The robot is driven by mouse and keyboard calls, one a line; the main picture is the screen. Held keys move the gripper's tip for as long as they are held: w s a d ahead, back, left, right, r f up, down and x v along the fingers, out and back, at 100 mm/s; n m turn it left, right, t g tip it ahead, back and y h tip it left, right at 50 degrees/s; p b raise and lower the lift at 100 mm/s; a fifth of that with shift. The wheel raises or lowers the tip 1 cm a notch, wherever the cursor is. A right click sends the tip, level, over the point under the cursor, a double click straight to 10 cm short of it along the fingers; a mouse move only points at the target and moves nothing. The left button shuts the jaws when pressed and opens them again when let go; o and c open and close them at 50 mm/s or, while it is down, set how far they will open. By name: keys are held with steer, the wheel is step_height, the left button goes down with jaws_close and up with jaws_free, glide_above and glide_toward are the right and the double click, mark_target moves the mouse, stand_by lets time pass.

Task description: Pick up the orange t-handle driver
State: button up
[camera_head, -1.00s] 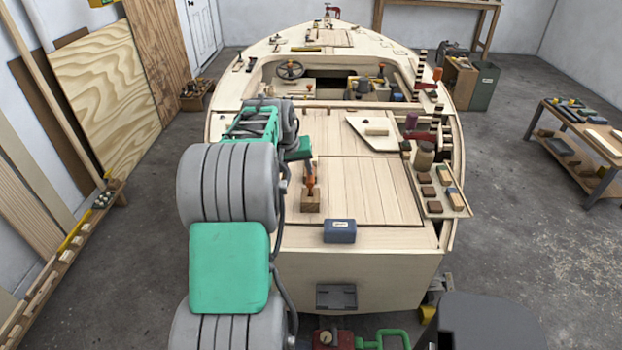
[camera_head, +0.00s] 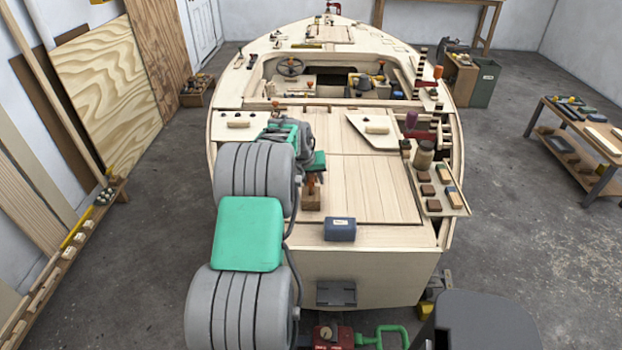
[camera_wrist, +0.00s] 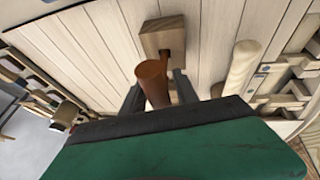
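The orange t-handle driver (camera_head: 312,181) stands at a wooden block (camera_head: 311,201) on the hull's rear deck. In the wrist view its orange-brown handle (camera_wrist: 152,83) rises from the block (camera_wrist: 163,36), which shows a dark slot. My gripper (camera_head: 316,168) is right at the driver and partly covers its top in the head view. In the wrist view my gripper's dark fingers (camera_wrist: 158,91) are spread, one on each side of the handle, with no clear contact. The green gripper body hides the lower part of that view.
A pale panel with a small block (camera_head: 377,128) lies to the right. A side tray (camera_head: 459,203) holds a jar (camera_head: 424,156) and small blocks. The planked deck (camera_head: 375,190) between is clear.

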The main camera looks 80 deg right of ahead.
jaws_close()
stand_by(0.3)
steer(key=shift+r, duration=0.3)
steer(key=r+p, duration=0.1)
steer(key=r, duration=0.1)
steer(key=r+p, duration=0.1)
steer(key=r, duration=0.1)
steer(key=shift+w+p, duration=0.3)
steer(key=w+r+p, duration=1)
steer(key=w+r, duration=0.3)
steer(key=shift+w+d+r, duration=0.15)
steer(key=shift+w+r, duration=0.05)
steer(key=shift+r, duration=0.05)
